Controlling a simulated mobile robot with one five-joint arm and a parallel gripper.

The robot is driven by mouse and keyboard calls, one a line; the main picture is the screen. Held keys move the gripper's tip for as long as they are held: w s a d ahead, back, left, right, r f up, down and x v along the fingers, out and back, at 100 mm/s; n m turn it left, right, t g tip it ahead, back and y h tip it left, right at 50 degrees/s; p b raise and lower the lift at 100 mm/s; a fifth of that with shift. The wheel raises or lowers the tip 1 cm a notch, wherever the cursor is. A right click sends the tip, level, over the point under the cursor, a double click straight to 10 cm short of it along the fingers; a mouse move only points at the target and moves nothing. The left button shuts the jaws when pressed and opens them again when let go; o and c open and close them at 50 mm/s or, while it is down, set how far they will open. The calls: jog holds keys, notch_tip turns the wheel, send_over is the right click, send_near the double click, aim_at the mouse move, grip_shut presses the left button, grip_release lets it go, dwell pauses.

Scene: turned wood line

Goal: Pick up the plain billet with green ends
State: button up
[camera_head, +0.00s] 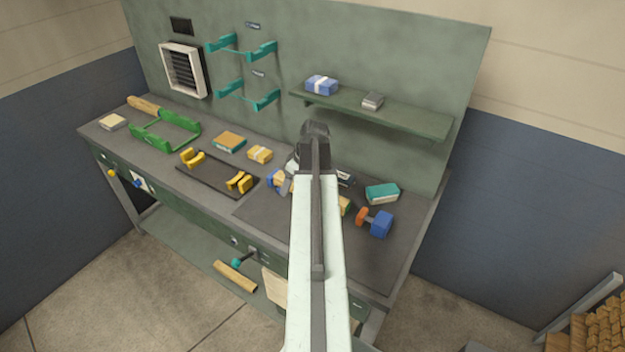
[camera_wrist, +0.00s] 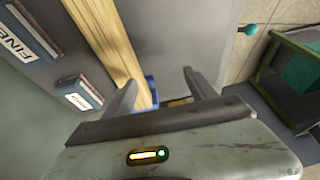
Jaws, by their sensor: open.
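A long plain pale-wood billet (camera_wrist: 112,40) runs down from the top edge of the wrist view toward my gripper. Its lower part passes behind the left finger, and no green end shows there. My gripper (camera_wrist: 160,82) is open, with its two fingers apart and nothing clearly held between them. I cannot tell the gap between the fingers and the wood. In the head view my arm covers this part of the bench. A wooden piece (camera_head: 143,105) lies at the bench's far left end, and another (camera_head: 235,277) lies on the lower shelf; no green ends can be made out on either.
The workbench (camera_head: 215,215) carries a green frame (camera_head: 150,135), a black plate with yellow supports (camera_head: 205,178), a teal block (camera_head: 382,193) and a blue-and-orange tool (camera_head: 375,222). Blocks marked FINE (camera_wrist: 28,32) lie left in the wrist view. A wall shelf (camera_head: 400,115) overhangs the back.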

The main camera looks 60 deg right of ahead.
jog(key=shift+t+h, duration=0.3)
jog(key=s+d, duration=0.2)
jog(key=s+d+r, duration=0.1)
jog(key=s+d, duration=0.1)
jog(key=s+d+r, duration=0.1)
jog(key=s+d, duration=0.1)
jog(key=shift+d+p, duration=0.1)
jog(key=shift+p, duration=0.3)
jog(key=b+x, duration=0.8)
jog(key=shift+s+a+f, duration=0.2)
jog(key=shift+s+f, duration=0.05)
jog(key=shift+r, duration=0.2)
grip_shut()
